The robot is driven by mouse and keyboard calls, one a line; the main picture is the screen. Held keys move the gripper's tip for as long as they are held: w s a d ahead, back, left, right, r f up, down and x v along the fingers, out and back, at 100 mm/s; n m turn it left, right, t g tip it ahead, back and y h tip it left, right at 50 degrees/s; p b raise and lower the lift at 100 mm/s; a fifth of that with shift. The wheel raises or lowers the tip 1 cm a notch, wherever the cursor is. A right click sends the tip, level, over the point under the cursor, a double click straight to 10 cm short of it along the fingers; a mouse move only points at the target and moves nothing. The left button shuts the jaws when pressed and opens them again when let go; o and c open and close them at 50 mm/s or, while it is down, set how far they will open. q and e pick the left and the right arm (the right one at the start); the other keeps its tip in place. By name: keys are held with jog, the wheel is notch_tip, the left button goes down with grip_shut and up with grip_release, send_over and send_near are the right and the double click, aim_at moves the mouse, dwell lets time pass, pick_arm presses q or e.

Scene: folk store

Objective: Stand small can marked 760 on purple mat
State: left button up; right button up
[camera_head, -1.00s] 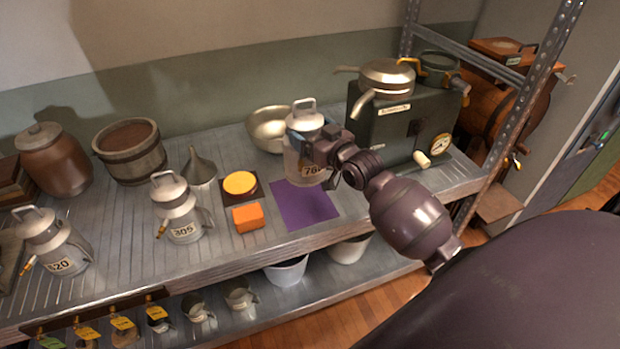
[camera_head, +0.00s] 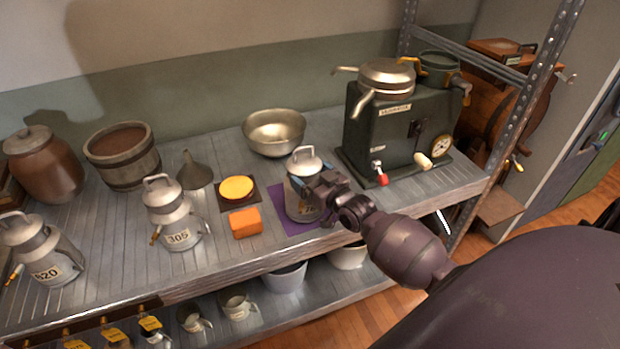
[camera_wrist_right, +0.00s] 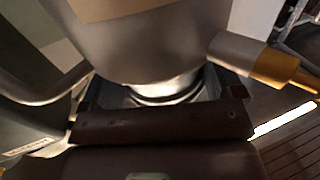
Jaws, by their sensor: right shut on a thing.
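The small can marked 760 (camera_head: 297,200) is a grey metal can with a lid handle, upright over the purple mat (camera_head: 283,221) in the head view. Its label is partly hidden by my right gripper (camera_head: 318,188). My right gripper is shut on the can from the right side. In the right wrist view the can (camera_wrist_right: 150,45) fills the upper middle, between the fingers. Whether its base touches the mat is hard to tell. My left gripper is not in view.
Cans marked 305 (camera_head: 177,225) and 820 (camera_head: 48,262) stand left on the shelf (camera_head: 120,260). An orange block (camera_head: 245,222) and a yellow round piece (camera_head: 236,188) lie left of the mat. A metal bowl (camera_head: 274,132) and a green machine (camera_head: 395,135) stand behind.

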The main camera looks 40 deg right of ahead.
jog(key=shift+f, duration=0.25)
jog(key=o, duration=1.6)
jog(key=shift+s+r, duration=0.1)
jog(key=s, duration=1.2)
jog(key=s+a+f+g, duration=0.2)
jog(key=s+a+f, duration=0.1)
jog(key=s+f, duration=0.1)
jog(key=s+a+f+g+h, duration=0.1)
jog(key=s+a+f+g, duration=0.1)
jog(key=s, duration=0.5)
jog(key=s+a+f+g, duration=0.3)
jog(key=s+a+f, duration=0.2)
jog(key=f, duration=0.1)
jog(key=shift+s+a+f+p, duration=0.1)
jog(key=shift+s+f+p, duration=0.25)
jog(key=shift+p, duration=0.05)
